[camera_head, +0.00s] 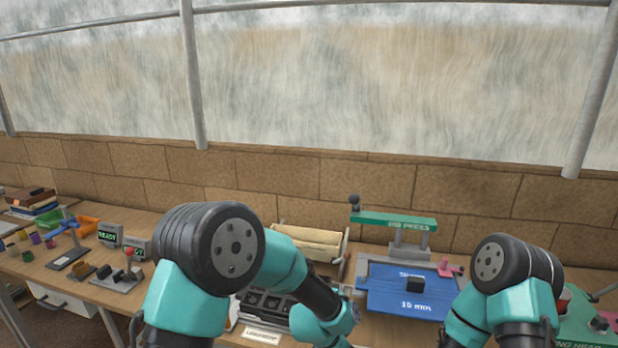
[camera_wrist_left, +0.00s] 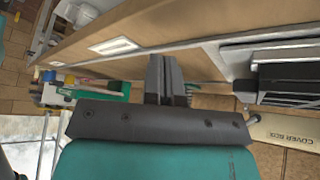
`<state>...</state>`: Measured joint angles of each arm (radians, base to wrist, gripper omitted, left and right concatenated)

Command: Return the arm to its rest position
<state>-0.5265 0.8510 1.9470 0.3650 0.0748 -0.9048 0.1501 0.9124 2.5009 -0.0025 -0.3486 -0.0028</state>
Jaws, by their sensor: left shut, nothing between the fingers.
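My left arm (camera_head: 285,262), teal and black, reaches forward over the workbench in the head view, with its wrist low near the bottom centre. Its fingertips are hidden there. In the left wrist view my left gripper (camera_wrist_left: 166,80) shows its dark fingers shut together with nothing between them. The bench edge and front lie beyond the fingers. My right arm (camera_head: 505,285) is folded at the lower right of the head view, and its gripper is out of sight.
A black compartment tray (camera_head: 268,301) sits beside the left wrist. A roll holder (camera_head: 308,238) stands behind it. A green press (camera_head: 395,222) and blue mat (camera_head: 400,298) lie between the arms. A red-knobbed lever (camera_head: 128,262) and small coloured parts (camera_head: 35,238) are at left.

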